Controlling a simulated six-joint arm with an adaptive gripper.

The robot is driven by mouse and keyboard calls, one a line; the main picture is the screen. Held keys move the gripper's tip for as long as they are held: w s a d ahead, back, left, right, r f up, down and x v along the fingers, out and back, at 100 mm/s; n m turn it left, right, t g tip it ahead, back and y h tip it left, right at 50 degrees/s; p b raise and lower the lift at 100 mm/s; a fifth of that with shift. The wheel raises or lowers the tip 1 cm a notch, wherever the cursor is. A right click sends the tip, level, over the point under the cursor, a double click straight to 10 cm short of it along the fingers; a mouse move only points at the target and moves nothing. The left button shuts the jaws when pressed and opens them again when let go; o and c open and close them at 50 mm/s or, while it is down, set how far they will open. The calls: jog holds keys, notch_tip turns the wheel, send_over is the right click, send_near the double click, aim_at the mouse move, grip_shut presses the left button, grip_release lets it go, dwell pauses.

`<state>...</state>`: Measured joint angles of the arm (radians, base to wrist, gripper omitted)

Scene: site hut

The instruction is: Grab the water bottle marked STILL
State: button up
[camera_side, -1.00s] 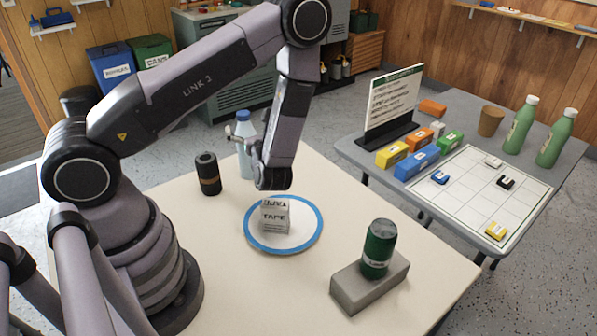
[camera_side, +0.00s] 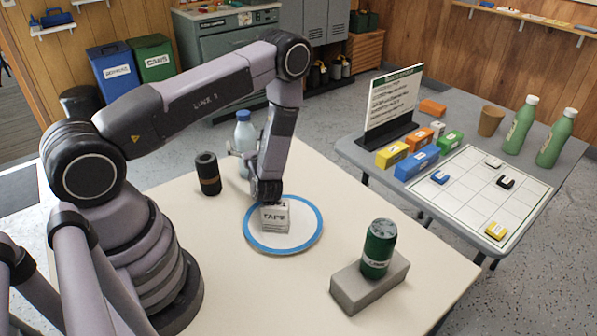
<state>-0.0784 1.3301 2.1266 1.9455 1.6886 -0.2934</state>
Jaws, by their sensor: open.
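A pale blue bottle with a blue cap (camera_side: 244,132) stands upright at the back of the cream table (camera_side: 205,285). I cannot read any STILL mark on it. My gripper (camera_side: 242,157) is open at the height of the bottle's lower body and partly covers it. One finger shows at the bottle's left side; the other is mostly hidden by my wrist. I cannot tell whether either touches it. Two green bottles with white caps, the left (camera_side: 520,125) and the right (camera_side: 556,138), stand on the grey table; their labels are not readable.
A black cylinder (camera_side: 208,174) stands left of the blue bottle. A white TAPE box (camera_side: 275,217) sits on a blue-rimmed plate (camera_side: 254,240), just below my wrist. A dark green can (camera_side: 379,248) stands on a grey block (camera_side: 352,288).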

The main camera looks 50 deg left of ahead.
jog(key=shift+w+a, duration=0.15)
jog(key=shift+a, duration=0.4)
jog(key=c, duration=1.3)
jog(key=shift+r, duration=0.1)
jog(key=shift+c, duration=0.2)
